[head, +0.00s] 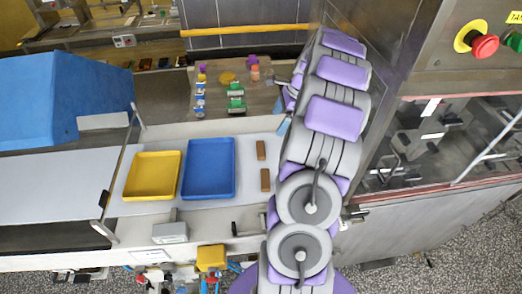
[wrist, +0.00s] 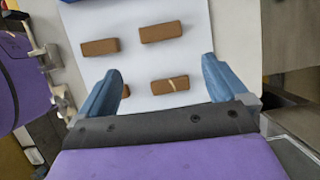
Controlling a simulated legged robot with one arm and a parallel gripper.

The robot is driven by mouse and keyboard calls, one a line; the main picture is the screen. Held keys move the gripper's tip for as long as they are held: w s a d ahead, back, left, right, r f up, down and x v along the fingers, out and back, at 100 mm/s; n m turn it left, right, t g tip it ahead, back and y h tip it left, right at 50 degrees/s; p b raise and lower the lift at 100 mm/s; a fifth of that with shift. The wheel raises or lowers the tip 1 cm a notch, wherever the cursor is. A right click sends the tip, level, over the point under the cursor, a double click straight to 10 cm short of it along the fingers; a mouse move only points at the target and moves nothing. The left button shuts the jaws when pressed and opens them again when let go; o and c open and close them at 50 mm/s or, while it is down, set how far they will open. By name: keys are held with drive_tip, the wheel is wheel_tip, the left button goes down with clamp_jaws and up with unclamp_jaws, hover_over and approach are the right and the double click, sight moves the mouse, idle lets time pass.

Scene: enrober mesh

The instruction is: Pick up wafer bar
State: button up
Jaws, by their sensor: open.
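Several brown bars lie apart on a white surface (wrist: 134,68) in the wrist view. One bar with a pale streak (wrist: 170,85) lies between the fingers of my open gripper (wrist: 160,66), with nothing gripped. Two plain bars lie farther up, one at upper left (wrist: 100,46) and one at upper centre (wrist: 161,31). Another bar (wrist: 125,91) is mostly hidden behind the left finger. I cannot tell which bar is the wafer bar. The head view shows two brown bars, an upper one (head: 261,150) and a lower one (head: 265,180), left of my arm.
A blue tray (head: 208,169) and a yellow tray (head: 152,175) stand left of the bars on the pale belt (head: 60,183). Small coloured items (head: 236,98) stand on a board behind. A steel machine with a red stop button (head: 485,46) is at right.

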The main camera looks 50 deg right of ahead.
drive_tip(key=b, duration=0.2)
hover_over(261, 148)
drive_tip(key=s+d, duration=0.2)
wheel_tip(261, 148, down, 9)
drive_tip(key=shift+s+a+f, duration=0.1)
drive_tip(key=shift+w+b+x, duration=0.2)
drive_tip(key=shift+b+x, duration=0.35)
drive_tip(key=shift+x, duration=2.1)
drive_tip(key=shift+a, duration=0.1)
drive_tip(key=c, duration=0.5)
